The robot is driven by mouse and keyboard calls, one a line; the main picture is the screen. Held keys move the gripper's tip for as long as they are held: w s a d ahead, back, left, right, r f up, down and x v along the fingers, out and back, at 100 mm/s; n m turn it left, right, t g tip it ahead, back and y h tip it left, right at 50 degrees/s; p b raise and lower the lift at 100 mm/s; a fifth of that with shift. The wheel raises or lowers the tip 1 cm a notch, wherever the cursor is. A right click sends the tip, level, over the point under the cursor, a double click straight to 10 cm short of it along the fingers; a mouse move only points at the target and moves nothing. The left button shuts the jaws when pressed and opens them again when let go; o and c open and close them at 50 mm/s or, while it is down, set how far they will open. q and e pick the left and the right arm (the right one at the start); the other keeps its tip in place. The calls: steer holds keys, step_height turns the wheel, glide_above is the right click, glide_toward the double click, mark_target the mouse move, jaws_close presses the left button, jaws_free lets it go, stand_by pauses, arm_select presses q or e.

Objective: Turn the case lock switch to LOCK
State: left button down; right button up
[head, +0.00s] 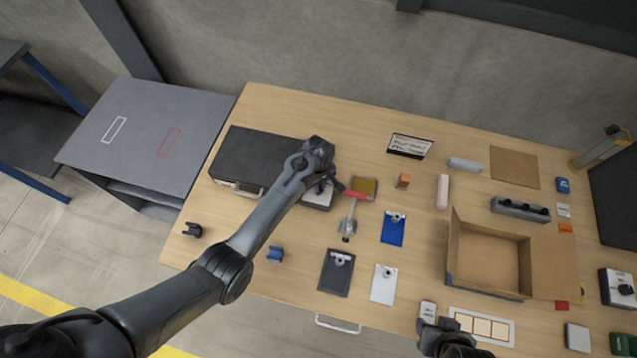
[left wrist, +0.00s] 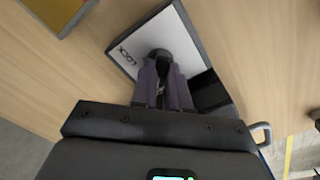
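The case lock switch is a small box with a pale face (left wrist: 130,47) marked LOCK and a dark round knob (left wrist: 159,54). In the head view the switch box (head: 317,199) sits beside the black case (head: 250,158), partly hidden by my left arm. My left gripper (left wrist: 163,75) is at the knob, with its two fingers close together and their tips at or around it. Whether they grip it is hidden. In the head view my left gripper (head: 328,184) is above the switch box. My right gripper (head: 437,328) is at the table's front edge, with its fingers unclear.
An open cardboard box (head: 485,262) stands farther right. Blue (head: 392,230), black (head: 335,275) and white (head: 384,285) plates lie in front.

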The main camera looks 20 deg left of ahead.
stand_by(0.3)
arm_select(q)
steer(key=shift+r+p, duration=0.1)
steer(key=shift+p, duration=0.2)
steer(key=m+p, duration=0.2)
steer(key=m, duration=0.1)
steer(key=shift+r, duration=0.1)
steer(key=m+p, duration=0.2)
steer(key=m, duration=0.2)
steer(key=shift+p, duration=0.35)
steer(key=m+p, duration=0.1)
steer(key=m, duration=0.4)
steer(key=shift+m, duration=0.4)
steer(key=m, duration=0.3)
steer(key=shift+p, duration=0.35)
steer(key=shift+f+m, duration=0.2)
steer(key=shift+m, duration=0.8)
